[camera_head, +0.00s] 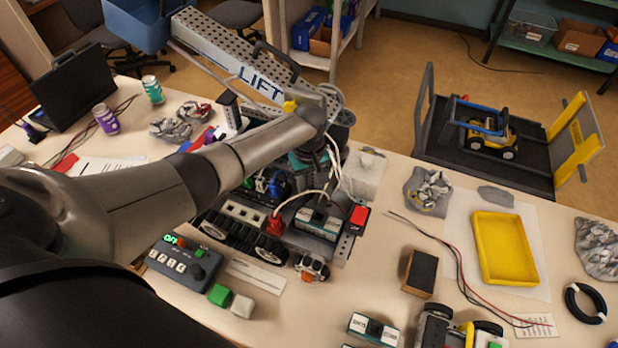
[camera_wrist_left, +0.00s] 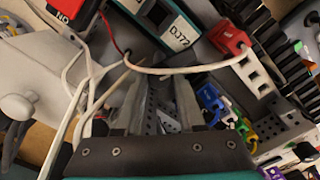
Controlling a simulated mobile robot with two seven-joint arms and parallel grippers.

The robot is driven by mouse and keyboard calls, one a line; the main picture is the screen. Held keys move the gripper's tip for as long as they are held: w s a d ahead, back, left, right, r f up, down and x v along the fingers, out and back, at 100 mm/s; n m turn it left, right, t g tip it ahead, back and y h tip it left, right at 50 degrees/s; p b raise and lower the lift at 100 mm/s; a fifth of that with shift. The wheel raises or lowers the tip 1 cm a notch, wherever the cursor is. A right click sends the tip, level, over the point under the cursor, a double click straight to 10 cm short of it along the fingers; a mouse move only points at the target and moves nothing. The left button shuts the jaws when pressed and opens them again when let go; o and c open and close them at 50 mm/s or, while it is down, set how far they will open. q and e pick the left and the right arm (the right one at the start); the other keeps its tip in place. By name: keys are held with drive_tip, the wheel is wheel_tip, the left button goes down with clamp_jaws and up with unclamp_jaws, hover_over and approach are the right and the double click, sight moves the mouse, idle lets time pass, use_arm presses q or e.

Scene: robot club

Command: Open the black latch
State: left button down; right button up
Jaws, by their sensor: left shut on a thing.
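My left gripper (camera_head: 318,160) reaches in from the left and points down into the wheeled robot (camera_head: 240,212) on the table. In the left wrist view its two fingers (camera_wrist_left: 162,90) go down among white wires and perforated metal beside a box marked DJ72 (camera_wrist_left: 170,22). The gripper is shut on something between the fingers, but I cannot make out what. I cannot pick out the black latch with certainty; the fingers and wires cover that spot. The robot's grey perforated arm marked LIFT (camera_head: 235,62) rises up and left behind my wrist. My right gripper is not in view.
A control box (camera_head: 183,262) and a green-and-white block (camera_head: 230,299) lie in front of the robot. A yellow tray (camera_head: 505,248), a dark block (camera_head: 421,272) and loose red and black wires lie to the right. A red switch (camera_head: 359,216) sits at the robot's right edge.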

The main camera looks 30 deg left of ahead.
use_arm(q)
drive_tip(key=shift+r+m+p, duration=0.1)
drive_tip(key=shift+m+p, duration=0.5)
drive_tip(key=shift+m, duration=0.6)
drive_tip(key=m+p, duration=0.1)
drive_tip(key=m, duration=0.2)
drive_tip(key=shift+m, duration=0.3)
drive_tip(key=m, duration=0.3)
drive_tip(key=shift+m, duration=0.3)
drive_tip(key=m, duration=0.4)
drive_tip(key=shift+p, duration=0.35)
drive_tip(key=c, duration=0.5)
unclamp_jaws()
